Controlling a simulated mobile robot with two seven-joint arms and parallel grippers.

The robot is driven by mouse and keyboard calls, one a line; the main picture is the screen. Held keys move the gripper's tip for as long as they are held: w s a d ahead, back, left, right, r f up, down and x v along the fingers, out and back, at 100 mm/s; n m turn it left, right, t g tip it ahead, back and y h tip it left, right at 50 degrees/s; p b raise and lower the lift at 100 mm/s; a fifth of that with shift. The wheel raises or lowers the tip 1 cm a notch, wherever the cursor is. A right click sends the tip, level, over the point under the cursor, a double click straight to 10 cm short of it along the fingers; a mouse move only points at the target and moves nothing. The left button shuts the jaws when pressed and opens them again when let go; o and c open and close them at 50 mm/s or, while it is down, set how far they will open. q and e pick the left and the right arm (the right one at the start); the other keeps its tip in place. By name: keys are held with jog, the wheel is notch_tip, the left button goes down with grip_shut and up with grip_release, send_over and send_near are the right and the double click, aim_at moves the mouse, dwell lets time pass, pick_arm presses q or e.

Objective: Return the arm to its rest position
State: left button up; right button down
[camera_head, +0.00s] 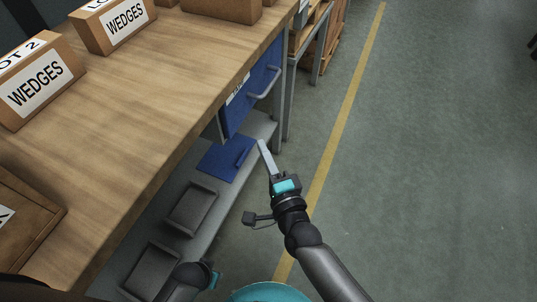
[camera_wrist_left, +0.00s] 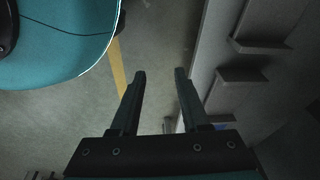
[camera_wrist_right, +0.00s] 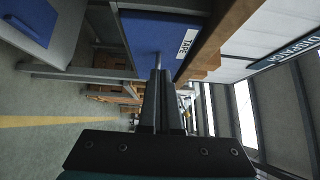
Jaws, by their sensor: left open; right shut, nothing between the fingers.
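My right arm comes in from the lower right in the head view. Its gripper (camera_head: 264,148) is shut and empty, held over the floor beside the bench, in front of the blue drawer (camera_head: 250,98). In the right wrist view the shut fingers (camera_wrist_right: 160,75) point toward the blue drawer front with its label, overlapping its handle in the picture; I cannot tell whether they touch. My left arm shows at the bottom of the head view, low beside the bench's lower shelf. In the left wrist view the left gripper (camera_wrist_left: 160,75) is open and empty, above the floor.
The wooden workbench (camera_head: 130,120) carries boxes labelled WEDGES (camera_head: 40,88). Its lower shelf (camera_head: 222,190) holds grey bins (camera_head: 190,207) and a blue panel (camera_head: 226,158). The floor (camera_head: 430,150) right of the yellow line (camera_head: 345,110) is clear.

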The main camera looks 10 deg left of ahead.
pick_arm(q)
jog(key=shift+s+a+f, duration=0.25)
jog(key=shift+s+f, duration=0.1)
pick_arm(e)
jog(key=shift+v, duration=1.1)
jog(key=s+d+f+n+g+h+p, duration=0.2)
jog(key=s+d+f+n+g, duration=0.2)
jog(key=d+f, duration=0.5)
jog(key=s+d+f+n+g+h+p, duration=0.1)
jog(key=s+d+f+n+g+h, duration=0.25)
jog(key=f, duration=0.95)
pick_arm(q)
jog(key=s+a+f+p, duration=0.1)
jog(key=s+a+f, duration=0.1)
jog(key=s+a, duration=0.2)
jog(key=s, duration=0.3)
jog(key=shift+s+a+y+p, duration=0.15)
jog(key=shift+a+y+p, duration=0.15)
jog(key=shift+p, duration=0.1)
pick_arm(e)
jog(key=s+d+f+n+g+h, duration=0.1)
jog(key=s+d+f+n+g, duration=0.2)
jog(key=s, duration=0.7)
jog(key=s+d+f+n+g+h, duration=0.2)
jog(key=s+d+f, duration=0.5)
jog(key=s+d, duration=0.4)
jog(key=shift+d+n+g, duration=0.5)
jog(key=shift+n+g, duration=0.15)
jog(key=shift+n, duration=0.6)
jog(key=shift+f, duration=0.1)
